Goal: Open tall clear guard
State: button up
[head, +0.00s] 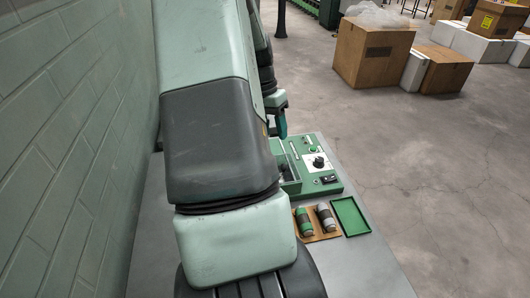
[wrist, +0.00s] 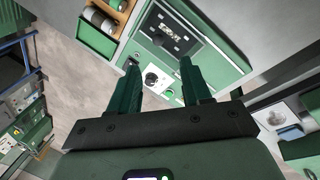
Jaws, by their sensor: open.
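The green machine (head: 333,187) sits on the grey bench, with a pale control panel and black knob. A dark, see-through-looking box part (head: 287,170) at its left side may be the clear guard. My arm hides much of it, and I cannot tell whether it is open. My gripper (wrist: 158,64) is open and empty in the wrist view, its two green fingers spread above the machine's panel. The panel's knob (wrist: 152,78) shows between the fingers. In the head view one teal finger (head: 282,124) shows above the machine's back left. I cannot clearly identify the guard in the wrist view.
A wooden holder (head: 319,234) with a green and a grey spool stands in front of the machine. A shallow green tray (head: 350,216) lies to its right. A block wall (head: 70,120) runs along the left. Cardboard boxes (head: 372,52) stand on the floor beyond.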

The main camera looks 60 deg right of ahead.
jog(key=x, duration=0.2)
send_near(282, 161)
jog(key=s+a+f, duration=0.2)
jog(key=s+f, duration=0.1)
jog(key=s+a+f, duration=0.1)
jog(key=a+f, duration=0.1)
jog(key=shift+s+f, duration=0.2)
jog(key=shift+s, duration=0.05)
grip_shut()
